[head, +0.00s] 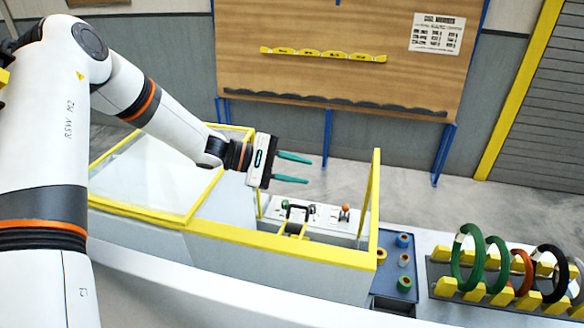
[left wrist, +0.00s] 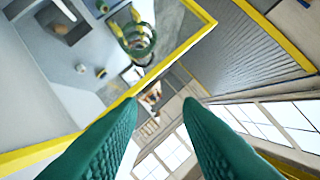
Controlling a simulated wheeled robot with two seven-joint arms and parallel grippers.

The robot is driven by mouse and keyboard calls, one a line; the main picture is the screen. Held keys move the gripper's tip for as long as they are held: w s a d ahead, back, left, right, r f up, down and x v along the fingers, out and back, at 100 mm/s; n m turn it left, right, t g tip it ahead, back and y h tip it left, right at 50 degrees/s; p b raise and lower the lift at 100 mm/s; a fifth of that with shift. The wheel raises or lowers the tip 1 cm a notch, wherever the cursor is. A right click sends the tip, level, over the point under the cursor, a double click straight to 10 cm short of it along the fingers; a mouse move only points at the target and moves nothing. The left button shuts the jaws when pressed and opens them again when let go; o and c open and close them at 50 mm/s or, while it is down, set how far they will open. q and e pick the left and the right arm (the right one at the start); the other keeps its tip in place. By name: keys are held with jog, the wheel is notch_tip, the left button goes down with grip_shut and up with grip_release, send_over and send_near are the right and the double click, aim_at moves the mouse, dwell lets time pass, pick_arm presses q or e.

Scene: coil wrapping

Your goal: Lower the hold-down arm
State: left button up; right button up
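My left gripper (head: 308,169) reaches in from the left above the yellow-framed machine housing (head: 300,246). Its green fingers are apart with nothing between them; the left wrist view also shows them apart and empty (left wrist: 160,108). Below the gripper, inside the housing, a dark bent bar (head: 298,208) stands over a yellow bracket (head: 292,229). This bar may be the hold-down arm, but it is too small to be sure. A green knob (head: 284,204) is at its left and an orange knob (head: 345,209) to the right. My right gripper is out of view.
A clear panel (head: 150,172) in a yellow frame covers the housing's left part. A yellow post (head: 370,190) rises at its right end. Farther right are a blue tray (head: 390,280) with small spools and a rack with several coils (head: 470,258). A wooden board (head: 335,45) stands behind.

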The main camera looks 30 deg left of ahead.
pick_arm(q)
jog(key=v, duration=1.2)
jog(key=shift+w, duration=0.15)
